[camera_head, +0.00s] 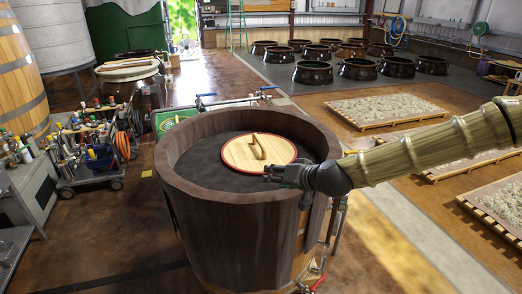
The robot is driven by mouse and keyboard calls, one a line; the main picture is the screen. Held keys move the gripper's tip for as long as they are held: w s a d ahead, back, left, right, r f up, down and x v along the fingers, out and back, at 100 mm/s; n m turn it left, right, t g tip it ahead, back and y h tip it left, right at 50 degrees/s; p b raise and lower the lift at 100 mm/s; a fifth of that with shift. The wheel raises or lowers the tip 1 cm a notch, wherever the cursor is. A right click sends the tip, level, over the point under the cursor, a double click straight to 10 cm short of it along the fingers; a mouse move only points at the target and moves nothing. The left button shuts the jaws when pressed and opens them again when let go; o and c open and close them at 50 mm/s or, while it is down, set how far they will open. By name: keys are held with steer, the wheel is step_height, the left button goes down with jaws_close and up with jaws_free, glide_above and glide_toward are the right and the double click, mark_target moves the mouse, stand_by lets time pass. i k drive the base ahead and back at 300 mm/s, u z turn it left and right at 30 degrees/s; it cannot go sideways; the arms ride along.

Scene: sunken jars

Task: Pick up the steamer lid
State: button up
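The steamer lid (243,156) is a round, pale wooden disc with a reddish rim and a curved wooden handle (257,147) standing up from its middle. It lies on the dark surface inside a large brown wooden vat (240,228). My gripper (268,174) is dark grey and comes in from the right over the vat. Its fingers point left, and in the picture they overlap the lid's near right edge, below and right of the handle. The handle is not between the fingers. The fingers are too small to tell their opening or any contact with the lid.
The vat's raised rim (180,184) surrounds the lid. A tool cart (92,160) and a wooden barrel (20,75) stand on the left. Pallets of pale material (385,108) lie on the right, with several dark jars (312,73) behind. Open floor (125,235) lies left of the vat.

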mark_target(248, 154)
steer(key=i, duration=1.4)
